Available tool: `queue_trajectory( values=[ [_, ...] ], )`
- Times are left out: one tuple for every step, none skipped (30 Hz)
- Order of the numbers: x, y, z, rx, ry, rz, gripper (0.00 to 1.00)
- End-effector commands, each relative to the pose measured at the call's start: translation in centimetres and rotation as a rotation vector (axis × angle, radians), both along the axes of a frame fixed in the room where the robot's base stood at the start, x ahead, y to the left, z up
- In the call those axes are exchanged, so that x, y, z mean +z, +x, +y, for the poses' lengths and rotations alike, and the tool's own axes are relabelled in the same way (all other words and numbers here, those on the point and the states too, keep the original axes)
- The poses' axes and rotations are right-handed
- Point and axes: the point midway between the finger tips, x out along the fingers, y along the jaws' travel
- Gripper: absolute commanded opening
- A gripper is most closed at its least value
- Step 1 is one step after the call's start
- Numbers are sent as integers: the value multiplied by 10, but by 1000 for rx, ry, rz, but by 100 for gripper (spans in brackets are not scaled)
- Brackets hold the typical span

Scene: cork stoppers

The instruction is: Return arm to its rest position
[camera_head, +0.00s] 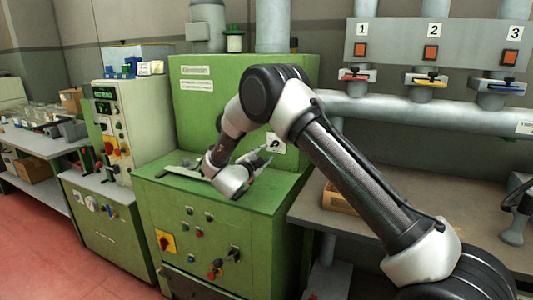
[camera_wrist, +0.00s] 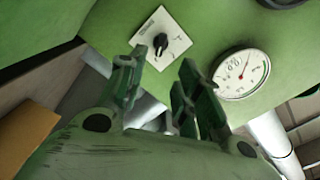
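My arm rises from the lower right of the head view, bends at a high elbow and comes down over the green machine (camera_head: 215,115). My gripper (camera_head: 268,154) is small there, above the machine's flat top and near its upright panel. In the wrist view, the two fingers of my gripper (camera_wrist: 162,72) stand apart with nothing between them. Beyond them is a green panel with a black knob (camera_wrist: 160,43) on a white plate. A round white gauge (camera_wrist: 242,74) is right of the fingers. My arm hides part of the machine in the head view.
A second green cabinet (camera_head: 104,225) and a shelf with boxes (camera_head: 38,142) stand at the left. At the right are a workbench (camera_head: 375,232), a thick grey pipe (camera_head: 400,108) and valves under a panel numbered 1, 2, 3 (camera_head: 430,42). Red floor (camera_head: 40,255) is clear at lower left.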

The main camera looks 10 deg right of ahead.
Motion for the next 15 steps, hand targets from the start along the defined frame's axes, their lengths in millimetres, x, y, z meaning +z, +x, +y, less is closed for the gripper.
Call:
queue_trajectory(
  values=[
    [0, -1, 1, 0, 0, 0, 34],
    [0, -2, 1, 0, 0, 0, 34],
    [0, -2, 1, 0, 0, 0, 34],
    [0, -2, 1, 0, 0, 0, 34],
    [0, -2, 1, 0, 0, 0, 34],
    [0, -2, 1, 0, 0, 1, 34],
    [0, -2, 1, 0, 0, 1, 34],
    [0, -2, 1, 0, 0, 1, 34],
    [0, -2, 1, 1, 0, 0, 34],
    [1, -1, 1, 3, 1, 1, 34],
    [4, 0, 0, 8, 2, 3, 34],
    [9, 2, -1, 23, 5, 9, 34],
    [16, 5, -3, 38, 8, 14, 34],
    [25, 8, -4, 61, 11, 22, 34],
    [39, 12, -6, 99, 17, 37, 34]
  ],
)
